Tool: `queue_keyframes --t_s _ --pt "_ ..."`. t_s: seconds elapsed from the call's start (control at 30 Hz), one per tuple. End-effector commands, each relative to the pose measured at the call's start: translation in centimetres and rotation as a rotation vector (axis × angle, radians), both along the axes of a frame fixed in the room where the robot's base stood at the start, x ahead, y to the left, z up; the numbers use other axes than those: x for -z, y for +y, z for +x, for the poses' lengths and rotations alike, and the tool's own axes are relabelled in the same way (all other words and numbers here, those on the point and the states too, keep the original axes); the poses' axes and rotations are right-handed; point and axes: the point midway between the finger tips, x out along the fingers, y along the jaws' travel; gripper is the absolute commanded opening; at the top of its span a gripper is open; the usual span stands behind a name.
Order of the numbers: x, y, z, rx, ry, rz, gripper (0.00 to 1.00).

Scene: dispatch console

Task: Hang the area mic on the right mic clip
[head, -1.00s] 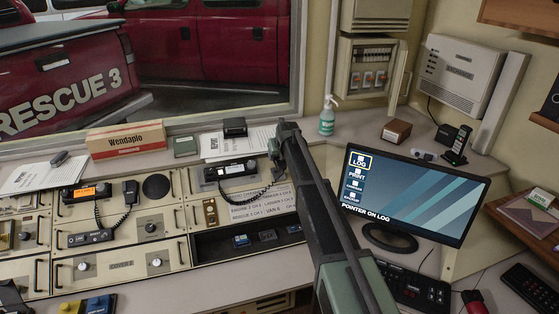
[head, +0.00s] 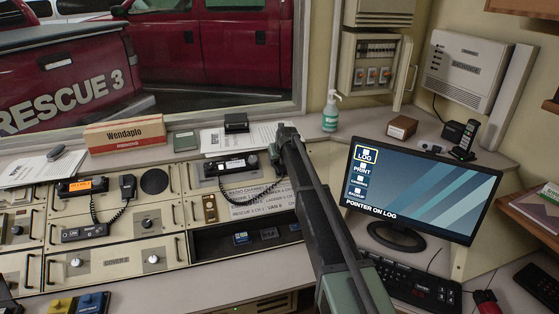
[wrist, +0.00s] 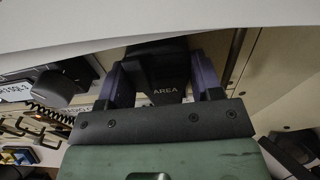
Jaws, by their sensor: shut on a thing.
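The area mic (wrist: 167,72) is black, with the word AREA on its face. In the wrist view it sits between the two purple finger pads of my gripper (wrist: 160,82), which is shut on it. In the head view my gripper (head: 275,152) is at the right end of the console, and my arm hides most of the mic. A coiled black cord (head: 258,198) runs from the right-hand radio (head: 231,166) to the mic. I cannot make out the right mic clip; my arm or the mic may be covering it.
Another hand mic (head: 128,187) is at the console's left part. A monitor (head: 419,190) and keyboard (head: 417,286) stand right of my arm. A sanitizer bottle (head: 331,112), papers and a Wendaplo box (head: 124,133) are on the ledge under the window.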

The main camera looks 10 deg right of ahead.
Motion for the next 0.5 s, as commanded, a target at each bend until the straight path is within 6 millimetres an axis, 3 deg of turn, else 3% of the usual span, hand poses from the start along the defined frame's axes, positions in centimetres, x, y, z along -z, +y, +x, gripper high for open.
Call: queue_keyframes --t_s 0.03,0.07,0.23,0.5 --pt "-0.06 0.0 0.0 0.0 0.0 0.0 0.31" --pt "-0.06 0.0 0.0 0.0 0.0 0.0 0.62" --pt "-0.05 0.0 -0.01 0.0 0.0 0.0 0.88" --pt "-0.13 -0.01 -0.05 0.0 0.0 0.0 0.89"
